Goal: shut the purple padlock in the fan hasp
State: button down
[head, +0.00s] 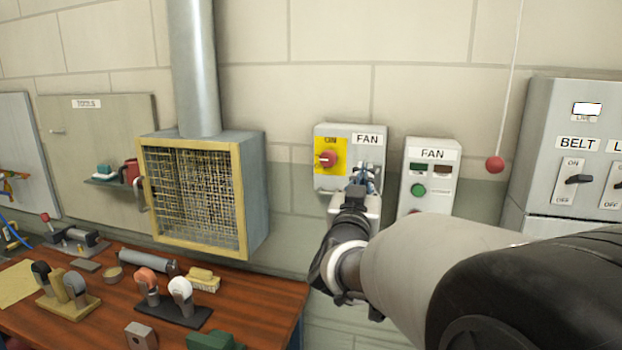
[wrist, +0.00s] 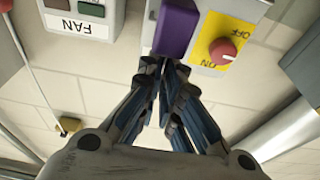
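The purple padlock (wrist: 177,32) hangs at the side of the FAN isolator box in the wrist view, which is turned upside down. It is beside the yellow plate with the red knob (wrist: 222,50). My gripper (wrist: 165,64) has its blue-grey fingertips drawn together right at the near end of the padlock's body. I cannot tell whether they touch it. The padlock's shackle and the hasp are hidden. In the head view my gripper (head: 364,178) is in front of the lower right of the FAN isolator box (head: 348,142), and the padlock cannot be made out.
A FAN button box (head: 430,170) is close on the right, with a red ball on a cord (head: 494,165) and the BELT panel (head: 560,110) beyond. A caged fan housing (head: 258,190) is on the left, above a wooden bench (head: 255,310) with stamps and tools.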

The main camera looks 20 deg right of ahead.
dwell(0.4)
jog(key=shift+w+d, duration=0.35)
jog(key=shift+w, duration=0.25)
jog(key=shift+w+d, duration=0.1)
jog(key=shift+f+x, duration=0.2)
jog(key=shift+x, duration=0.65)
jog(key=shift+f+x, duration=0.2)
jog(key=shift+x, duration=0.65)
jog(key=shift+f+x, duration=0.15)
jog(key=shift+x, duration=0.7)
